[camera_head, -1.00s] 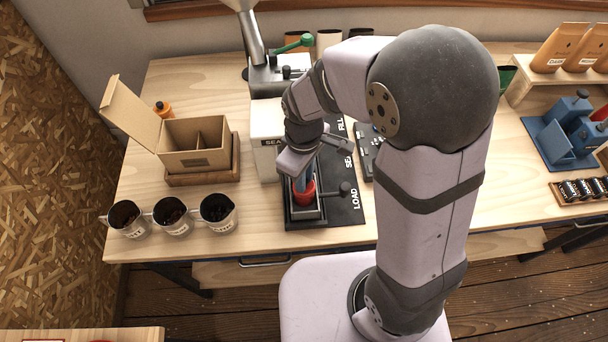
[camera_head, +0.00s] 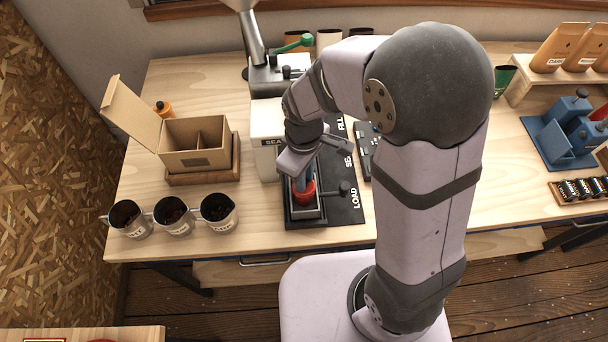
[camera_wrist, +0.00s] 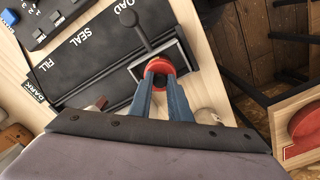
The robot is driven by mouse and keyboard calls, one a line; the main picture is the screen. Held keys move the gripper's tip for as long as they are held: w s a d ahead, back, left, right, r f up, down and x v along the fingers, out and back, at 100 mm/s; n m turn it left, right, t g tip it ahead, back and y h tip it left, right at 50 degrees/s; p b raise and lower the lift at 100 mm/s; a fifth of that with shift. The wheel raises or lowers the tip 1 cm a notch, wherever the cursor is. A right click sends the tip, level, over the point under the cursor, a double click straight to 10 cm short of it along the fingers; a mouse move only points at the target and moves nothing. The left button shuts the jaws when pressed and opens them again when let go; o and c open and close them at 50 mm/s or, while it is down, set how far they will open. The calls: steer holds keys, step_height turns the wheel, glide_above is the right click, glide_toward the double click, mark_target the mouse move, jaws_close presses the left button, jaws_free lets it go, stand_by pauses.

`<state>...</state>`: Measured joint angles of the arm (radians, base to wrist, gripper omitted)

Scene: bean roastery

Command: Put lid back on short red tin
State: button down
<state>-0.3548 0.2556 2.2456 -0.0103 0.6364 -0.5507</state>
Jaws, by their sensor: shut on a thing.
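A short red tin (camera_head: 304,195) sits in the black-framed load bay at the front of the black station. My gripper (camera_head: 302,181) points down over it, with its blue-grey fingers reaching to the red top. In the wrist view my gripper (camera_wrist: 160,82) is shut at the middle of a round red piece that looks like the lid (camera_wrist: 158,66), with a dark spot between the fingertips. The tin body is mostly hidden below it. I cannot tell whether lid and tin are touching.
A dark lever (camera_head: 346,188) stands right of the bay. A white block (camera_head: 266,140) is close behind my gripper.

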steer(key=c, duration=1.1)
jaws_free()
steer(key=shift+r, duration=0.15)
steer(key=shift+r+p, duration=3.35)
steer(key=shift+r, duration=0.05)
jaws_close()
steer(key=shift+f, duration=0.25)
